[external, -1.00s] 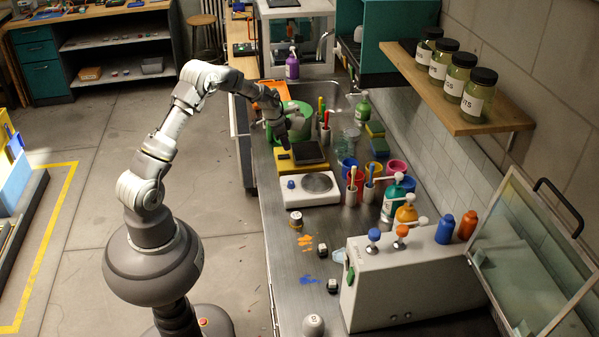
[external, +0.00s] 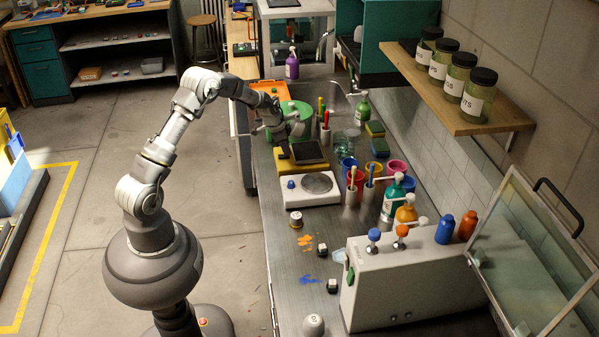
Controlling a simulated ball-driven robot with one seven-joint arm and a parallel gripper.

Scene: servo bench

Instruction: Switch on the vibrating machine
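A yellow machine (external: 285,163) with a dark flat top plate stands on the steel bench, in front of a green round container (external: 296,108). It looks like the vibrating machine, but no label confirms this. Its switch cannot be made out. My gripper (external: 293,131) is above the far left part of the yellow machine, in front of the green container. No object shows in it. The fingers are too small and overlapped to tell whether they are open or shut, or whether they touch the machine.
A white device with a round metal plate (external: 317,182) and a blue knob stands nearer. Cups (external: 396,171), pump bottles (external: 405,213) and a large grey box (external: 400,282) line the right side. A shelf (external: 450,105) overhangs on the right.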

